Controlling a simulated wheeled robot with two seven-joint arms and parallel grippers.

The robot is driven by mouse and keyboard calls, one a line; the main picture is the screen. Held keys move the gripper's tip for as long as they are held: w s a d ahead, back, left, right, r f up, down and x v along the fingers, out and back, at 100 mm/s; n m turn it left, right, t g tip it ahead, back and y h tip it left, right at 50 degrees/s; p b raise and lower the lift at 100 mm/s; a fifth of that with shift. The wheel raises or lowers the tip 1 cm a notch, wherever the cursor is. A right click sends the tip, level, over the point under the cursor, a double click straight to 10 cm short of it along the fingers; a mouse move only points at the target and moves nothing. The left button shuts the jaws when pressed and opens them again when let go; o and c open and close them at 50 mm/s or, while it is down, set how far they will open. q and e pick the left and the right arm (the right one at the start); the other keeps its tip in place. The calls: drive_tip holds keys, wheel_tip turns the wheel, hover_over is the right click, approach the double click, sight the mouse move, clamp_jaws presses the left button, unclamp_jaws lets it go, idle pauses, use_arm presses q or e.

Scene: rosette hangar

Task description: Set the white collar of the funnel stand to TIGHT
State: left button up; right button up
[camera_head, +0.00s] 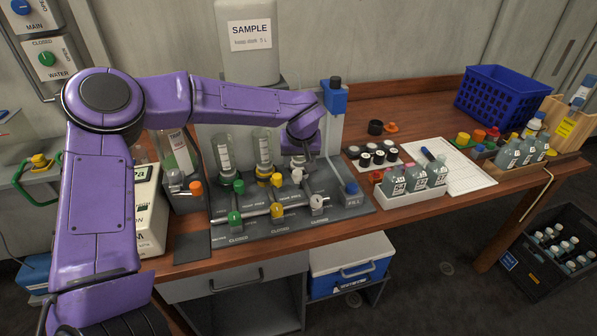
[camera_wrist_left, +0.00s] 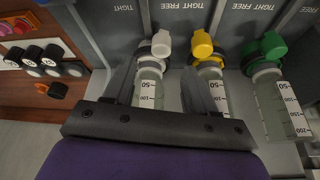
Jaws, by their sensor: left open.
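The funnel stand (camera_head: 340,200) is a grey panel on the bench with green, yellow and white fittings. The white collar (camera_head: 297,176) is at the base of the right-hand tube. In the left wrist view the white collar (camera_wrist_left: 162,45) sits beside the yellow collar (camera_wrist_left: 202,46) and the green collar (camera_wrist_left: 266,48). TIGHT and FREE labels show above them; I cannot tell its exact setting. My left gripper (camera_wrist_left: 158,85) is open, its fingers either side of the white collar's tube, apart from the collar. In the head view my purple wrist hides its fingers.
White (camera_head: 318,203), yellow and green valves stand along the panel's front pipe. Bottle tray (camera_head: 415,195), cap rack (camera_head: 372,158) and blue basket (camera_head: 490,95) lie to the right.

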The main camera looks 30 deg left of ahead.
sight(297, 172)
use_arm(q)
drive_tip(key=x, duration=0.6)
drive_tip(key=shift+a, duration=0.1)
drive_tip(key=shift+w+f, duration=0.1)
drive_tip(key=shift+f, duration=0.15)
clamp_jaws()
drive_tip(key=shift+r, duration=0.1)
